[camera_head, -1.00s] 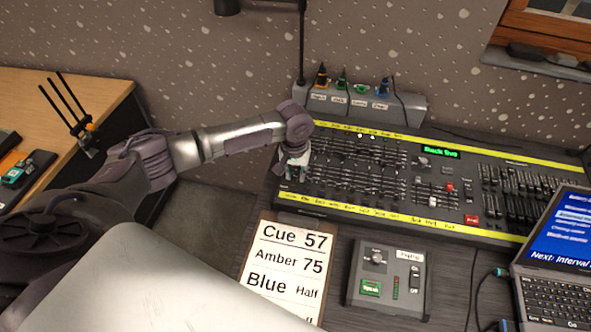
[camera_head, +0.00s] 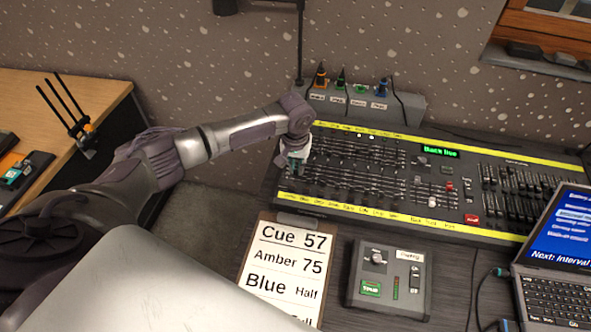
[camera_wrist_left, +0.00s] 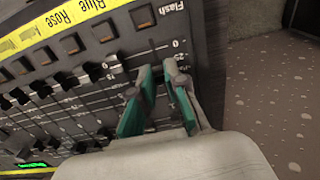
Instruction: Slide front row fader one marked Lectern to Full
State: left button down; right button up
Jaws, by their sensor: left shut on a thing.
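The lighting console (camera_head: 330,190) lies on the desk with rows of black faders and yellow label strips. My left gripper (camera_head: 293,166) is at the console's left end, over the leftmost faders. In the left wrist view its teal-padded fingers (camera_wrist_left: 158,75) are close together at the end fader column, by the scale marks. It is shut on a fader knob, which the fingers hide. The Lectern label cannot be read in either view. Other fader knobs (camera_wrist_left: 96,73) stand in a row beside the fingers. My right gripper is not in view.
A cue sheet on a clipboard (camera_head: 272,228) and a small control box (camera_head: 389,281) lie in front of the console. A laptop (camera_head: 555,270) stands at the right. A grey socket box (camera_head: 412,103) with coloured plugs sits behind the console.

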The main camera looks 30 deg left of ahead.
pick_arm(q)
jog(key=shift+w+a+r+b, duration=0.15)
jog(key=shift+w+b, duration=0.1)
jog(key=shift+w, duration=0.35)
jog(key=shift+w+a+b, duration=0.15)
jog(key=shift+w+b, duration=0.05)
jog(key=shift+w, duration=0.45)
jog(key=shift+w+a+r+b, duration=0.15)
jog(key=shift+w+b, duration=0.1)
jog(key=shift+w, duration=0.35)
jog(key=c, duration=1.4)
grip_release()
jog(key=shift+f, duration=0.1)
jog(key=shift+c, duration=0.2)
notch_tip(320, 180, up, 3)
jog(key=p, duration=0.3)
jog(key=shift+s+f, duration=0.1)
jog(key=shift+f, duration=0.2)
notch_tip(320, 180, up, 12)
jog(key=s, duration=0.1)
jog(key=shift+d, duration=0.15)
